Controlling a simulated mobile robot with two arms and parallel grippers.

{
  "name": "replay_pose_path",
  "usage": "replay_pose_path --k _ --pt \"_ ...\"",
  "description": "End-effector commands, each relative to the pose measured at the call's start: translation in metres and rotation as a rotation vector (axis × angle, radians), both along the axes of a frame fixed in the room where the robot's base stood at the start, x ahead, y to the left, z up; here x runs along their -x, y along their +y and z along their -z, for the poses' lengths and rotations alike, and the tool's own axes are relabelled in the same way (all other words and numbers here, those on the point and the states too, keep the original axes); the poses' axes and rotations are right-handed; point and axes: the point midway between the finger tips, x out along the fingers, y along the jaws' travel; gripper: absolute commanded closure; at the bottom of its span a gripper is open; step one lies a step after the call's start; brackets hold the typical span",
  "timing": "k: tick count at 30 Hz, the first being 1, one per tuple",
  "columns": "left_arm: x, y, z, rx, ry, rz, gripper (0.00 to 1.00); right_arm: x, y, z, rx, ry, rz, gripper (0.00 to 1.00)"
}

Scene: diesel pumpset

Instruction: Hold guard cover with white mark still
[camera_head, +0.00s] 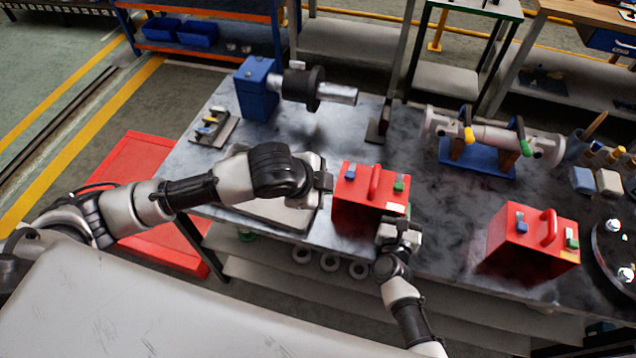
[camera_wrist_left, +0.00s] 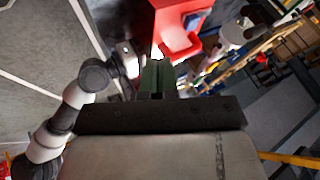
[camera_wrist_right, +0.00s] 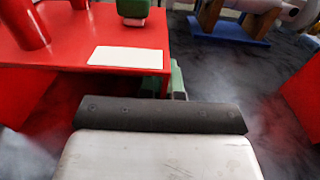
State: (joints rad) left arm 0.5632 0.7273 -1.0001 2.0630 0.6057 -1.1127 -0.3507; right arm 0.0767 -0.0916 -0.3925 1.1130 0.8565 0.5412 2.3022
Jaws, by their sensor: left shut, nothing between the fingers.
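The guard cover with the white mark is a red box (camera_head: 357,213) with a handle on top, upright on the bench. Its white mark (camera_head: 396,208) is at the near right of its top and shows large in the right wrist view (camera_wrist_right: 125,57). My right gripper (camera_head: 398,226) is at the cover's near right corner. Its green fingertips (camera_wrist_right: 168,84) are beside the corner edge, and I cannot tell whether they grip it. My left gripper (camera_head: 326,181) is shut and empty, close to the cover's left side. Whether it touches is unclear. Its fingertips show in the left wrist view (camera_wrist_left: 157,80).
A second red cover (camera_head: 515,249) with an orange mark stands to the right. Behind are a blue block with a shaft (camera_head: 257,92) and a grey pipe assembly (camera_head: 495,135) on a blue stand. A pale tray (camera_head: 285,213) lies under my left arm. Bench surface between the covers is clear.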

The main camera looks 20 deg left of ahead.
Motion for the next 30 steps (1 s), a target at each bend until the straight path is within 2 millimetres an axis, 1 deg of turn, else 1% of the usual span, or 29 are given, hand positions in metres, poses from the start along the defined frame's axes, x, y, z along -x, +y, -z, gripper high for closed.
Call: replay_pose_path --k 3,6,18,24,25,30 --pt "0.007 0.006 -0.011 0.0 0.0 -0.001 1.0 0.0 0.0 0.0 0.001 0.0 -0.001 1.0" --pt "0.009 0.008 -0.016 0.0 0.0 -0.001 1.0 0.0 0.0 0.0 0.001 0.0 -0.001 1.0" --pt "0.01 0.008 -0.018 0.001 0.001 0.0 1.0 0.0 0.0 0.0 0.001 0.0 -0.001 1.0" --pt "0.01 0.008 -0.017 0.0 0.001 0.0 1.0 0.0 0.0 0.0 0.0 0.0 -0.001 0.68" --pt "0.01 0.008 -0.017 0.0 0.001 0.0 1.0 0.0 0.0 0.0 0.0 0.0 -0.001 0.66" --pt "0.01 0.008 -0.017 0.0 0.001 0.0 1.0 0.0 0.0 0.0 0.0 0.0 0.0 0.66"
